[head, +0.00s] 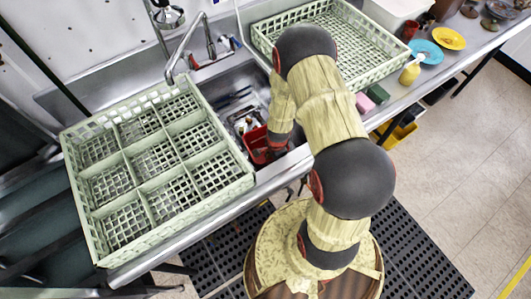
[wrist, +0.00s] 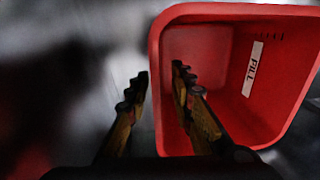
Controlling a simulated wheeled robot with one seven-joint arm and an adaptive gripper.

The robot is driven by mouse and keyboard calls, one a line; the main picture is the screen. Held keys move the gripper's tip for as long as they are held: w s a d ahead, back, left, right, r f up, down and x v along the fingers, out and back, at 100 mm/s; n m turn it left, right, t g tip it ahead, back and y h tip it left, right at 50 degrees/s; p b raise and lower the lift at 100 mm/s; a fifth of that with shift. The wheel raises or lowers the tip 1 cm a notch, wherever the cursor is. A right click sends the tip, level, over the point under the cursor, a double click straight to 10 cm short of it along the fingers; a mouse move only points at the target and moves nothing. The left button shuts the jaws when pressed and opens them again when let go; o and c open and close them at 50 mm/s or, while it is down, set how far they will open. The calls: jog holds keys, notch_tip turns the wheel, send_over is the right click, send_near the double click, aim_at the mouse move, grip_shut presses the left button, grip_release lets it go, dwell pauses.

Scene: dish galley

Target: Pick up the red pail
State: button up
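The red pail (head: 254,143) is in the sink in the head view, partly hidden by my arm. In the wrist view the pail (wrist: 277,100) fills the right side, its open mouth facing the camera. It has a white label reading "FILL" on an inner wall. My gripper (wrist: 159,76) is open at the pail's left wall. The right finger shows over the inside of the pail and the left finger is outside it, with the rim between them. I cannot tell whether either finger touches the wall.
A pale green compartment rack (head: 152,205) lies left of the sink. Another green rack (head: 375,62) is at the back right. A faucet (head: 190,47) rises behind the sink.

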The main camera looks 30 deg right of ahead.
jog(key=shift+c, duration=1.2)
grip_shut()
